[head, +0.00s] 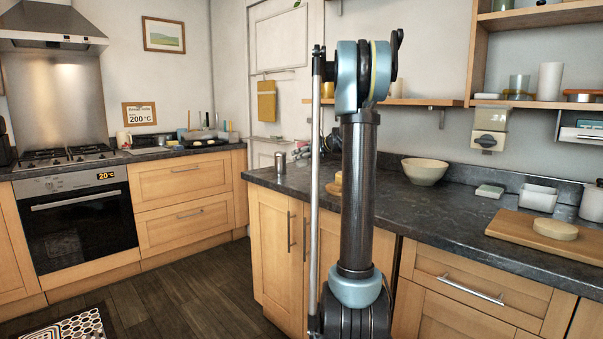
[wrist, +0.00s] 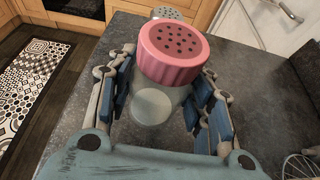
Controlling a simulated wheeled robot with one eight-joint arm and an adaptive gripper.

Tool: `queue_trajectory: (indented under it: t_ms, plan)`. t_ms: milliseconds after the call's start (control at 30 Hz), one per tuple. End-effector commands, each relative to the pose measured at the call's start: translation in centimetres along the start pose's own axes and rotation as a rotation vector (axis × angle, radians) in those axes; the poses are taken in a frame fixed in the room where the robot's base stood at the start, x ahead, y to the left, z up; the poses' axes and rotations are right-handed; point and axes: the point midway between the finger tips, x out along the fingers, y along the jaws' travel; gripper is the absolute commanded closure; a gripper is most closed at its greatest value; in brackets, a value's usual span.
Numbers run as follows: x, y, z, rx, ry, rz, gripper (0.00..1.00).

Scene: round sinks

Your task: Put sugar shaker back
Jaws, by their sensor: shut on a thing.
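A shaker with a pink, holed lid (wrist: 172,52) and a clear body with pale contents is in the middle of the wrist view. My gripper (wrist: 162,92) is shut on its body, with blue-padded fingers on both sides. The shaker is upright over the grey worktop; I cannot tell whether its base touches it. A second shaker with a grey, holed lid (wrist: 166,13) stands just beyond it, partly hidden; a metallic-topped shaker (head: 280,163) shows near the counter's left end in the head view. My arm hides most of my gripper and the held shaker there.
The dark worktop (head: 440,198) runs right, with a cream bowl (head: 425,171), a white tub (head: 538,197) and a wooden board (head: 545,233). A wire whisk (wrist: 300,166) lies right of my gripper. The counter's left edge is close to my gripper.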

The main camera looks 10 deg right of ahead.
Motion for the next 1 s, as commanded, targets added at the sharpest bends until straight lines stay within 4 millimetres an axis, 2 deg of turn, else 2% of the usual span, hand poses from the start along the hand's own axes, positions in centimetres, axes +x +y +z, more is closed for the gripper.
queue_trajectory:
  t_ms: [100,300,600,900,933,1000]
  plan:
    - [0.5,0.0,-1.1,0.0,0.0,0.0,0.78]
    - [1.0,0.1,-2.0,-0.001,0.001,0.001,0.78]
    - [2.4,0.3,-5.1,-0.002,0.001,0.004,0.78]
    - [2.5,0.4,-5.2,-0.002,0.001,0.004,0.78]
    - [2.5,0.4,-5.3,-0.002,0.001,0.004,0.51]
    - [2.5,0.4,-5.2,-0.002,0.001,0.004,0.35]
